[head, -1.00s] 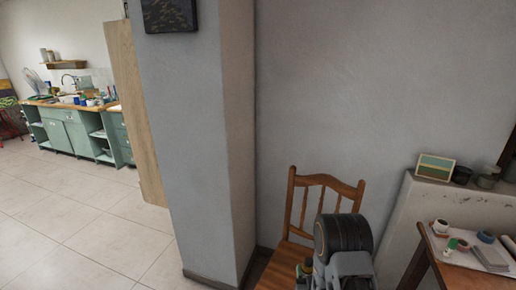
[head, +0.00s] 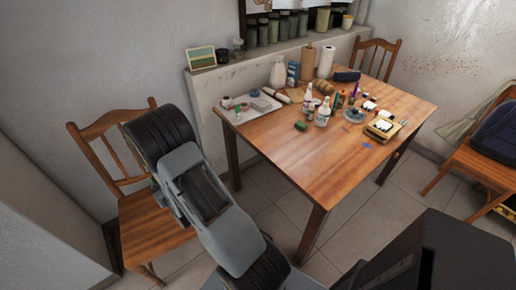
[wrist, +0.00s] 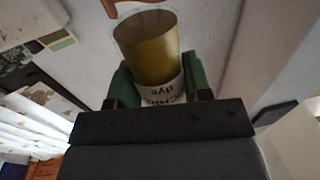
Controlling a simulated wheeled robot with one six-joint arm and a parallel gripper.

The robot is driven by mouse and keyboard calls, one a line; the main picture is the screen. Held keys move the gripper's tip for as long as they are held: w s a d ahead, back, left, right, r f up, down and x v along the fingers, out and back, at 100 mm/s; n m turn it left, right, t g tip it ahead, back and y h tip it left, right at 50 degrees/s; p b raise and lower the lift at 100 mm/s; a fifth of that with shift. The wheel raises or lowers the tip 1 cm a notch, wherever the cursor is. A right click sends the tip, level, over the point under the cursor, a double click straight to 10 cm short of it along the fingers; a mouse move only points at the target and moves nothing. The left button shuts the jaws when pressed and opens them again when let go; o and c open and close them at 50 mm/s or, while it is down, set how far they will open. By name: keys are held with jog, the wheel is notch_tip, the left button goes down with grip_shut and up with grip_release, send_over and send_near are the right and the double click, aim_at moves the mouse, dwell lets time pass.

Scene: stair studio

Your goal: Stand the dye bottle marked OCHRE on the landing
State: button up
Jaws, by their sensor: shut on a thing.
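The dye bottle (wrist: 148,48) fills the top middle of the wrist view. It is clear, with ochre-yellow liquid inside and a white label that shows "dye" and part of a word that looks like OCHRE, upside down in the picture. My gripper (wrist: 156,84) is shut on it, with a green finger on each side near the label. In the head view my arm hides the bottle and most of the gripper. I cannot make out the landing in either current view.
A wooden table (head: 310,165) stands right of my arm, crowded with bottles, paint pots and a tray. A wooden chair (head: 150,228) is close behind my arm. A ledge (head: 222,84) with jars runs along the wall. Another chair (head: 478,168) holds a dark bag at right.

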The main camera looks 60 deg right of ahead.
jog(key=s+d+r+m+g+h+b, duration=0.1)
jog(key=d+r+m+h+b, duration=0.2)
jog(key=d, duration=0.4)
jog(key=s+d+r+m+g+h+b, duration=0.1)
jog(key=d+r+m+g+h+b, duration=0.1)
jog(key=d+r+h, duration=0.3)
jog(key=s+d+r+m+g+h+b, duration=0.25)
jog(key=s+d+m+g, duration=0.2)
jog(key=d, duration=0.25)
jog(key=s+d+r+m+g+h+b, duration=0.1)
jog(key=s+d+m+g+h+b, duration=0.2)
jog(key=s+d, duration=0.35)
jog(key=s+d+f+m+g+b, duration=0.1)
jog(key=s+d+m+g, duration=0.3)
jog(key=s+g, duration=0.5)
jog(key=shift+s+d+f+m+h, duration=0.15)
jog(key=shift+s+d+m+h, duration=0.05)
jog(key=shift+s+m+h, duration=0.2)
